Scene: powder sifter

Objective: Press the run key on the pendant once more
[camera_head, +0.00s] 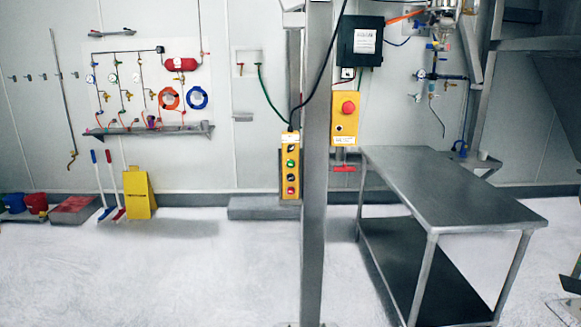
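The pendant (290,166) is a narrow yellow control box hanging on a cable at the left side of a grey steel post. It carries a column of several buttons: a dark one at the top, a green one (291,163) in the upper middle, a pale or dark one below, and a red one (291,190) near the bottom. Labels are too small to read, so I cannot tell which button is the run key by its text. My gripper is not in view.
A steel table (450,205) with a lower shelf stands at the right. A yellow emergency-stop box (346,128) is right of the post (314,240). A yellow floor sign (139,193) and brooms stand at the left wall. The floor (180,275) at front left is clear.

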